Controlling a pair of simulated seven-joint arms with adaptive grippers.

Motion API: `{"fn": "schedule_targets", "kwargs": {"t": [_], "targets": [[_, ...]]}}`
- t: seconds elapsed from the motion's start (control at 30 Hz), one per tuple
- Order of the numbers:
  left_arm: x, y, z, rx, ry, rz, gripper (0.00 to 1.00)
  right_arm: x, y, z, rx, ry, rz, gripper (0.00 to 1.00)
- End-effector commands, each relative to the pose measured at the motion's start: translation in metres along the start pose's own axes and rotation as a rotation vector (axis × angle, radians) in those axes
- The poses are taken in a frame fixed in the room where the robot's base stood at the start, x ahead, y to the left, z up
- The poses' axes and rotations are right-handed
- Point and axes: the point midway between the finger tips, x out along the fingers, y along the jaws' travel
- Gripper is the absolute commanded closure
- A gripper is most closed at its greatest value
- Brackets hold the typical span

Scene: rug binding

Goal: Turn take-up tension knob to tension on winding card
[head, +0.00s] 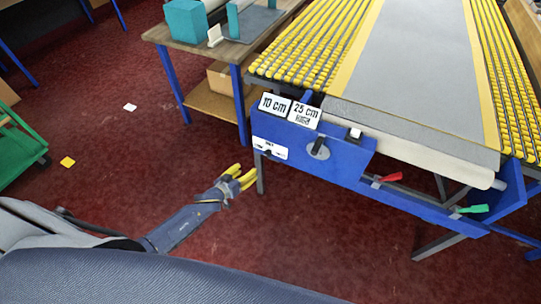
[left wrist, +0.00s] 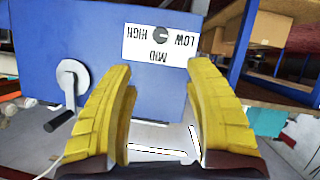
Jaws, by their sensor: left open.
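The take-up tension knob (left wrist: 160,36) is small, round and grey, on a white plate (left wrist: 158,46) marked LOW, MID and HIGH. The plate appears upside down in the left wrist view. It sits on the blue end panel (head: 335,160) of the machine, with the plate (head: 270,149) at the left in the head view. The knob's exact setting is too small to tell. Two white cards (head: 305,115) on top read "10 cm" and "25 cm", the latter with a smaller line, possibly HIGH. My left gripper (head: 241,176) is open and empty, its yellow fingers facing the plate, apart from it.
A grey crank (left wrist: 70,85) with a dark handle is beside the left finger in the wrist view. Red (head: 388,178) and green (head: 472,209) levers sit along the machine's lower right. A wooden table (head: 240,55) with blue legs stands behind. The red floor is mostly clear.

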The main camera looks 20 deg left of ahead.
Motion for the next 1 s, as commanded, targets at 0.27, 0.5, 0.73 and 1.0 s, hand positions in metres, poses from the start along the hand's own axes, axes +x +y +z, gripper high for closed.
{"fn": "schedule_targets", "kwargs": {"t": [0.27, 0.5, 0.73, 1.0], "targets": [[0.022, 0.000, -0.001, -0.022, 0.002, -0.001, 0.47, 0.000, 0.000, -0.004, 0.001, 0.005, 0.000, 1.00], [0.060, 0.000, -0.001, -0.022, 0.001, -0.002, 0.47, 0.000, -0.001, -0.004, 0.001, 0.005, -0.001, 1.00], [0.091, 0.000, -0.001, -0.024, 0.000, -0.002, 0.47, 0.000, -0.001, -0.002, 0.001, 0.003, -0.001, 1.00], [0.121, -0.001, 0.000, -0.023, -0.001, -0.003, 0.47, 0.000, -0.001, -0.002, 0.001, 0.002, -0.001, 1.00]]}}
